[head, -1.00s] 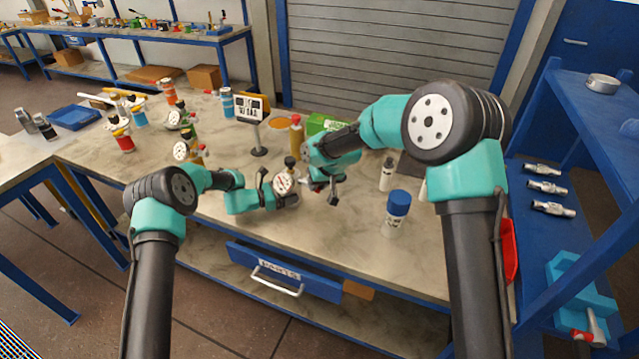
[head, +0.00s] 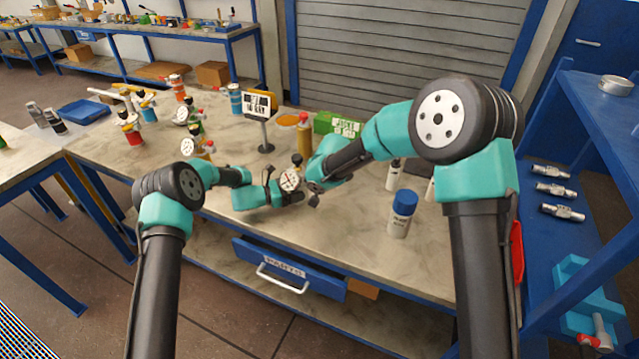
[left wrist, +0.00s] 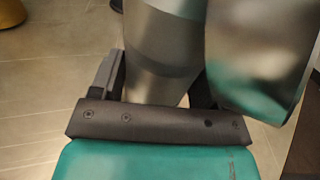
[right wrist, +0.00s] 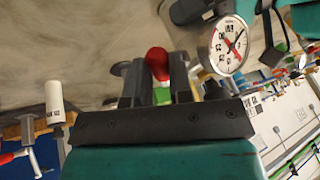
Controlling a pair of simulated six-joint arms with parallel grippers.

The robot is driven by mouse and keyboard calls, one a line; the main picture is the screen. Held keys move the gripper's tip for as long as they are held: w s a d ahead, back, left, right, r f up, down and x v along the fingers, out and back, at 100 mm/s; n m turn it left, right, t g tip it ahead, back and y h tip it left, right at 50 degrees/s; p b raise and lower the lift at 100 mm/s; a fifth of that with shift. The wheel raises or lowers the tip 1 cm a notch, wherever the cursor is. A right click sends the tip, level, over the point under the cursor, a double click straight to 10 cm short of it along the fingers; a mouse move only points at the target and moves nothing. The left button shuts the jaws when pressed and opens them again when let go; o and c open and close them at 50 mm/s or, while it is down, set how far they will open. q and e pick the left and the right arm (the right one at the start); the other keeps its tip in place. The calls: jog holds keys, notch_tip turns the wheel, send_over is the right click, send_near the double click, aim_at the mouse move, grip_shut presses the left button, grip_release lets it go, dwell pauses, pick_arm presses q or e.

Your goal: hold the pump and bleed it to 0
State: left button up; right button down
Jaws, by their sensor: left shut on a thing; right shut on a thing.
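The pump shows a round white dial gauge (head: 290,181) with a dark cap above it, over the middle of the bench. My left gripper (head: 281,192) is shut on the pump from the left. In the left wrist view its jaws are around a grey metal body (left wrist: 165,45), with a wider metal cylinder beside it. My right gripper (head: 314,187) is close against the pump's right side. In the right wrist view it is shut on a red knob (right wrist: 157,63) next to the gauge (right wrist: 229,45). The gauge has a red mark and dark needle; I cannot surely read its value.
A blue-capped bottle (head: 401,213) stands right of the grippers. A sign on a stand (head: 260,105), an orange cylinder (head: 304,135) and a green box (head: 338,124) stand behind. More vessels are at the left. The bench front is clear above a blue drawer (head: 288,270).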

jog(key=shift+a+m+t+h, duration=0.3)
jog(key=shift+a+m+h, duration=0.3)
jog(key=shift+m, duration=0.6)
jog(key=shift+w+a+m+h, duration=0.2)
jog(key=shift+a+m+h, duration=0.4)
jog(key=shift+m, duration=0.7)
jog(key=shift+a, duration=0.1)
jog(key=c, duration=1)
grip_release()
jog(key=shift+r, duration=0.1)
jog(key=v, duration=1.1)
jog(key=shift+s+r, duration=0.3)
